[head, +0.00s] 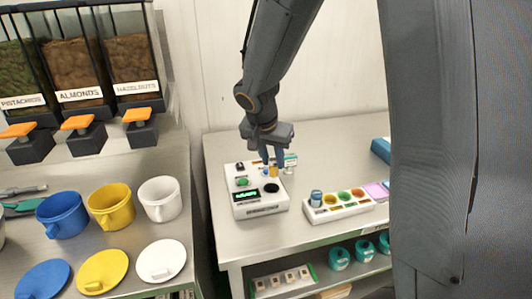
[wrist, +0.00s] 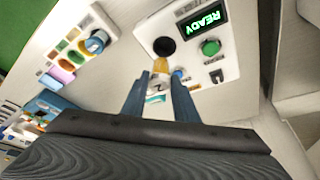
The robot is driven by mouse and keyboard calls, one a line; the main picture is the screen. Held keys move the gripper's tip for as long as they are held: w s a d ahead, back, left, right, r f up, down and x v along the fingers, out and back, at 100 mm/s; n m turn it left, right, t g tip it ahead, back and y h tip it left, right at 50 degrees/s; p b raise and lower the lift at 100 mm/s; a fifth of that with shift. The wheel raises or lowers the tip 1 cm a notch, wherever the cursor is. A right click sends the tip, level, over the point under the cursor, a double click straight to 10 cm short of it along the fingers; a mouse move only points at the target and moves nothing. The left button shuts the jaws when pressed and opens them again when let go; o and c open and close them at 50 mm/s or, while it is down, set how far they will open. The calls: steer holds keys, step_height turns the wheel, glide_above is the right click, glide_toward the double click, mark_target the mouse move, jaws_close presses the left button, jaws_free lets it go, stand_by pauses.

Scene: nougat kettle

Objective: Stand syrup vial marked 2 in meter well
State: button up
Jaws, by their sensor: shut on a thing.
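My gripper (head: 271,158) is shut on a small syrup vial with amber content (head: 273,171). In the wrist view the amber vial (wrist: 160,66) sits between the two fingertips (wrist: 160,79), and a white label with a 2 shows on it. The meter (head: 250,205) is a white box with a lit green screen. The wrist view shows this meter (wrist: 226,62) with READY on its screen. Its round black well (head: 271,188) is open and empty; in the wrist view the well (wrist: 163,46) lies just beyond the vial's end. The vial is above the meter, apart from the well.
A white rack (head: 340,211) with coloured wells and a blue vial (head: 316,198) stands right of the meter. A small labelled container (head: 290,160) stands behind the meter. Mugs, lids and nut dispensers (head: 75,85) are on the left counter. Teal pots sit on the shelf below.

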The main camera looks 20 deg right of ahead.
mark_target(270, 175)
steer(key=shift+f, duration=0.1)
steer(key=shift+a+f+b, duration=0.25)
steer(key=shift+f+b, duration=0.7)
steer(key=shift+f, duration=0.3)
steer(key=shift+f+b, duration=1.05)
steer(key=shift+f, duration=0.45)
steer(key=shift+s+b, duration=0.1)
steer(key=shift+b, duration=0.5)
steer(key=shift+f+b, duration=0.65)
steer(key=shift+b, duration=0.1)
steer(key=o, duration=0.9)
steer(key=shift+c, duration=0.2)
